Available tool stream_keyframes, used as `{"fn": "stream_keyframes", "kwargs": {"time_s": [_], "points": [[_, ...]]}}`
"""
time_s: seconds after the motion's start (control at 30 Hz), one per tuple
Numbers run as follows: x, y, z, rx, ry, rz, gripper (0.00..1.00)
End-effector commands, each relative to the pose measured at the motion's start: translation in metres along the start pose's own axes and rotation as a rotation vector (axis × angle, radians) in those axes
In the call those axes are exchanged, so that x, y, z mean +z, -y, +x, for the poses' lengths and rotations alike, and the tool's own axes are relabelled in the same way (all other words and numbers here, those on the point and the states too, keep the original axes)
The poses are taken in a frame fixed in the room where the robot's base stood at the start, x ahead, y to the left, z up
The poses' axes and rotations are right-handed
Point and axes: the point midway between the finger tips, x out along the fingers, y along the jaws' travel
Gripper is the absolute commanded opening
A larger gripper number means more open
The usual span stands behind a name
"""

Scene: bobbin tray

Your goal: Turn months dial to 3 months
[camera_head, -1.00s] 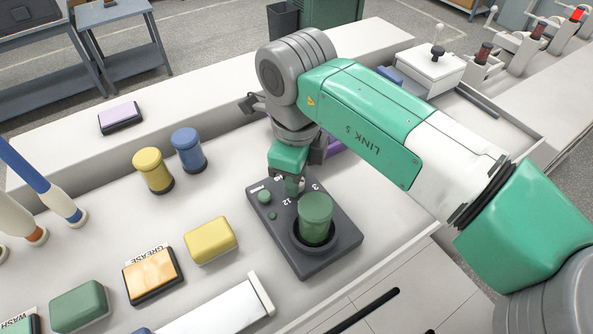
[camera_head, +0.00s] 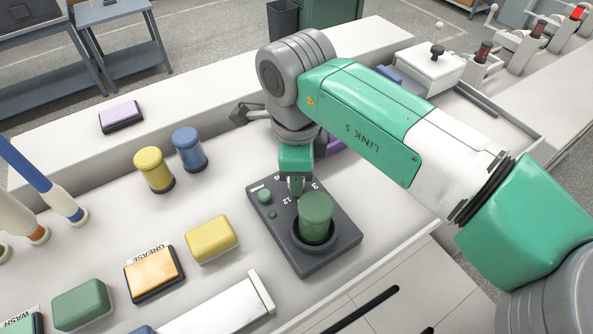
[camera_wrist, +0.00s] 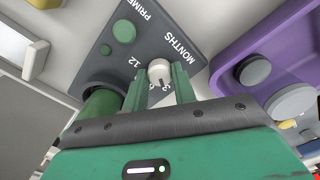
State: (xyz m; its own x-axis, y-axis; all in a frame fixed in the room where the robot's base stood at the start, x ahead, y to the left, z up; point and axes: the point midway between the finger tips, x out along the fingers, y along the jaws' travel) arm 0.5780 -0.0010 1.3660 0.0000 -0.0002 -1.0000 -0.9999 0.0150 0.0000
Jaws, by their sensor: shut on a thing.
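The months dial is a small pale knob (camera_wrist: 159,70) on the dark grey panel (camera_head: 323,266), beside the word MONTHS. My gripper (camera_wrist: 160,88) has its two green fingers on either side of the knob and is shut on it. A dark mark on the knob faces toward the palm, near the small digits; the exact number it meets is hard to tell. The 12 shows left of the knob in the wrist view. In the head view my gripper (camera_head: 297,190) comes down onto the panel and hides the dial; the printed 12 and 3 show beside it.
A green cylinder (camera_head: 316,214) stands in the panel's round socket, close to my fingers. A green PRIME button (camera_head: 264,196) is left of them. A purple tray (camera_wrist: 232,45) lies close on the other side. Yellow (camera_head: 153,168) and blue (camera_head: 188,148) bobbins stand at left.

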Motion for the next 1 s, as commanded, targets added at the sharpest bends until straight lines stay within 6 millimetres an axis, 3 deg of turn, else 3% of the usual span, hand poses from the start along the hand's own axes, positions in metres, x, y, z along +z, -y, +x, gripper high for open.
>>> {"fn": "stream_keyframes", "kwargs": {"time_s": [0.13,0.17,0.27,0.57,1.0], "points": [[0.001,0.0,-0.001,0.0,0.001,-0.002,0.04],[0.001,0.0,-0.001,0.0,0.001,-0.002,0.29],[0.001,0.0,-0.001,0.0,0.001,-0.002,0.48],[0.0,0.0,-0.003,-0.001,0.0,0.0,0.49],[0.001,0.0,-0.075,-0.001,0.0,-0.001,0.49]]}}
